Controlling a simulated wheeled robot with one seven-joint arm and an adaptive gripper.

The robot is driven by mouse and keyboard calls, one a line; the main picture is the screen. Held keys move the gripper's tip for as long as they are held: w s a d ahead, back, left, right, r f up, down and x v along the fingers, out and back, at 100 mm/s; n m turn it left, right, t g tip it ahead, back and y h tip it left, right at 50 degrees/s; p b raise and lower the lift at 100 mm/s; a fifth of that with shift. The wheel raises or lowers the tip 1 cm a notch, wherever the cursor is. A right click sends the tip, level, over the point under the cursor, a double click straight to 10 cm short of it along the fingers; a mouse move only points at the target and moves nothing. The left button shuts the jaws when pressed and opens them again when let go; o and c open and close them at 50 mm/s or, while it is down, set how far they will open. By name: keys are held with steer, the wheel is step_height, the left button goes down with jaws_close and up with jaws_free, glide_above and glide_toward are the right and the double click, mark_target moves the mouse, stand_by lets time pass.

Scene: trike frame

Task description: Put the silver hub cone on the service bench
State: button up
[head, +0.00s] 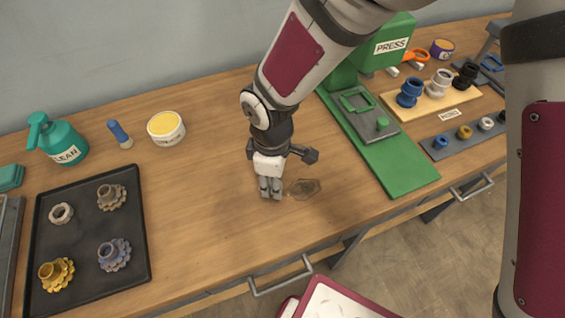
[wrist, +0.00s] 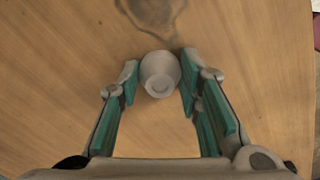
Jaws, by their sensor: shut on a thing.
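My gripper (head: 270,190) is over the middle of the wooden bench (head: 205,205), fingers pointing down. In the wrist view its fingers are closed on a small, pale silver-grey, rounded piece (wrist: 160,72), which looks like the silver hub cone. A round end with a small recess faces the wrist camera. In the head view the fingers hide most or all of the piece. The fingertips are low, close to the bench top. I cannot tell whether the piece touches the wood.
A dark stain (head: 304,188) lies just right of my gripper. A black tray (head: 85,235) with toothed parts and a ring is at left. A green press base (head: 405,175) stands right, with hub and ring racks beyond. A yellow-topped tub (head: 166,127) stands behind. Bench around my gripper is clear.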

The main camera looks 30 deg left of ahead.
steer(key=shift+r, duration=0.1)
steer(key=shift+f, duration=0.2)
steer(key=o, duration=1.2)
steer(key=shift+r, duration=0.1)
